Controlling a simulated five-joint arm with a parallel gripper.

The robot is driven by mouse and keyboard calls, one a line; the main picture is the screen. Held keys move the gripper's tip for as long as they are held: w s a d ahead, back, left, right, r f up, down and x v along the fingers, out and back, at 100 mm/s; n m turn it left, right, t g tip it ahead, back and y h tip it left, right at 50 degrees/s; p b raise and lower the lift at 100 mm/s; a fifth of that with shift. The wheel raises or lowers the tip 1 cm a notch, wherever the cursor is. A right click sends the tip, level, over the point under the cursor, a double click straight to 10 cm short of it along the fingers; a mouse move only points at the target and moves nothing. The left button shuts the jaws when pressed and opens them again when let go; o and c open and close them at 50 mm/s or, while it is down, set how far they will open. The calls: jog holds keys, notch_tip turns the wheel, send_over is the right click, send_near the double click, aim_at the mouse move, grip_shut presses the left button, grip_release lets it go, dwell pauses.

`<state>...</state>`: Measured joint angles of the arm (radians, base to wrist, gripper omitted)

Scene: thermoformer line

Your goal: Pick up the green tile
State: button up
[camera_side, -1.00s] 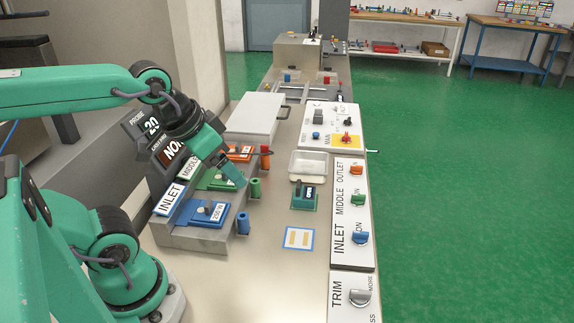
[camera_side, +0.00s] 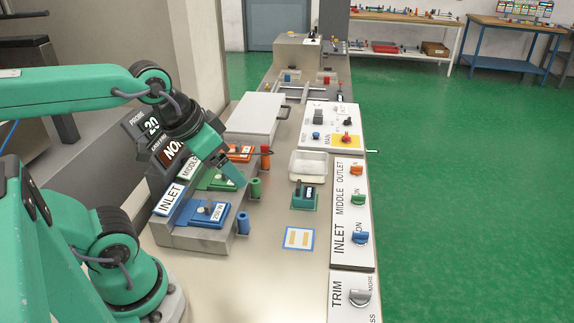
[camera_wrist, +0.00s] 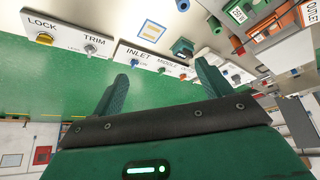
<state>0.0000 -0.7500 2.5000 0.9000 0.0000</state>
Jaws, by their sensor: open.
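A green tile with a dark upright handle and a small label (camera_side: 305,200) stands on the bench, right of the heater stations; it also shows in the wrist view (camera_wrist: 183,47). Another green plate with a white label (camera_side: 222,184) sits at the middle station, partly hidden by my gripper. My gripper (camera_side: 238,180) points down beside the middle station, near a green cylinder (camera_side: 255,188), and appears above the bench. In the wrist view my gripper's two fingers (camera_wrist: 161,70) are spread with nothing between them. The standing tile lies beyond the fingertips.
A blue tile (camera_side: 209,215) sits at the inlet station and an orange one (camera_side: 241,152) at the outlet. A white tray (camera_side: 308,164) is behind the standing tile. A blue-edged card (camera_side: 299,239) lies in front. The switch panel (camera_side: 351,215) runs along the right edge.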

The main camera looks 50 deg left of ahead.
jog(key=shift+c, duration=0.2)
jog(key=c, duration=0.9)
jog(key=shift+w+a, duration=0.1)
jog(key=w+a+f+n+g, duration=0.2)
jog(key=w+a+f+n, duration=0.1)
jog(key=a, duration=0.4)
jog(key=w+a+f+n+g, duration=0.1)
jog(key=w+a+f+n, duration=0.2)
jog(key=a, duration=0.4)
jog(key=w+a+f+n+g, duration=0.2)
jog(key=w+a+f, duration=0.2)
jog(key=a, duration=0.4)
jog(key=shift+n+g, duration=0.3)
jog(key=shift+n, duration=0.1)
jog(key=shift+s+a+f, duration=0.1)
jog(key=shift+a+f, duration=0.1)
jog(key=shift+f, duration=3.95)
